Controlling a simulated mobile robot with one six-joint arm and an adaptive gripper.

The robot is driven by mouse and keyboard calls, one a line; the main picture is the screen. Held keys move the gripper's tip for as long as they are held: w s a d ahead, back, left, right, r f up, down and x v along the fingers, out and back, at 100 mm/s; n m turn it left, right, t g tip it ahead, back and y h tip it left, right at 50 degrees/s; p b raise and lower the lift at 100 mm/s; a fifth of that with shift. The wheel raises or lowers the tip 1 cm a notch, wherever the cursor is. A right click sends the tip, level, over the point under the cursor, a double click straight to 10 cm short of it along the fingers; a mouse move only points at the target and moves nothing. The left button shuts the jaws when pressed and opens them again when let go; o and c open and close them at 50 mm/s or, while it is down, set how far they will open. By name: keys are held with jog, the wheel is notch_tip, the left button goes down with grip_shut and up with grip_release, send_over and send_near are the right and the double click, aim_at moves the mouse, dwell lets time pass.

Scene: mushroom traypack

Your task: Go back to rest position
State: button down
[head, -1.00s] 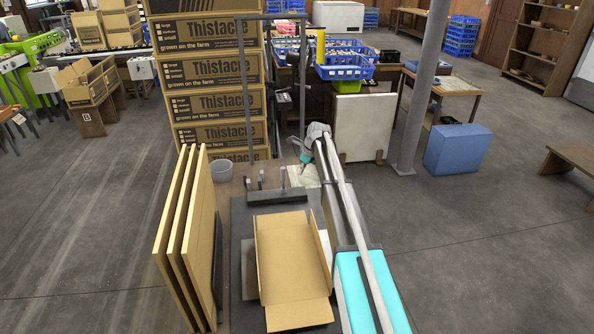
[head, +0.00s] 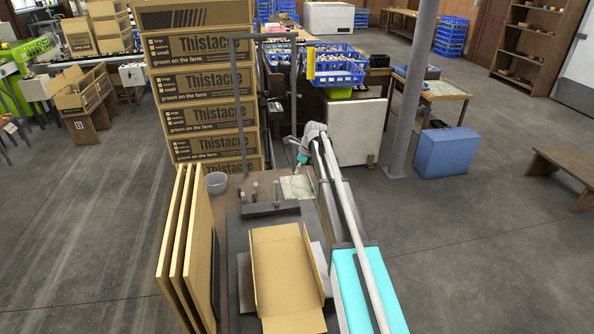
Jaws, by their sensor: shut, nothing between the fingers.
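My arm reaches away from the camera along the right side of the work table, and its wrist bends down at the far end. My gripper (head: 298,168) is small in the head view, beneath the teal wrist part, above a pale sheet (head: 299,187) on the table. It is shut, with nothing seen in it. An open, empty cardboard tray (head: 285,272) stands on the dark plate at the near part of the table, well apart from the gripper.
Brown flat panels (head: 180,245) stand upright left of the tray. A dark fixture (head: 270,209) with upright posts and a grey bowl (head: 216,183) lie beyond. Stacked Thistacre boxes (head: 207,90) rise behind.

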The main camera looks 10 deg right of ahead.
jog(key=shift+s+r, duration=0.15)
dwell(0.4)
jog(key=s+a+n+g+h, duration=0.1)
jog(key=s+a+n, duration=0.3)
jog(key=s+n, duration=0.9)
jog(key=s+a+f+n+h, duration=0.1)
jog(key=s+a+n, duration=0.4)
jog(key=s+n, duration=0.8)
jog(key=s+h, duration=0.1)
jog(key=s, duration=1.4)
jog(key=shift+g+h, duration=0.3)
jog(key=shift+g, duration=0.1)
jog(key=shift+s, duration=0.2)
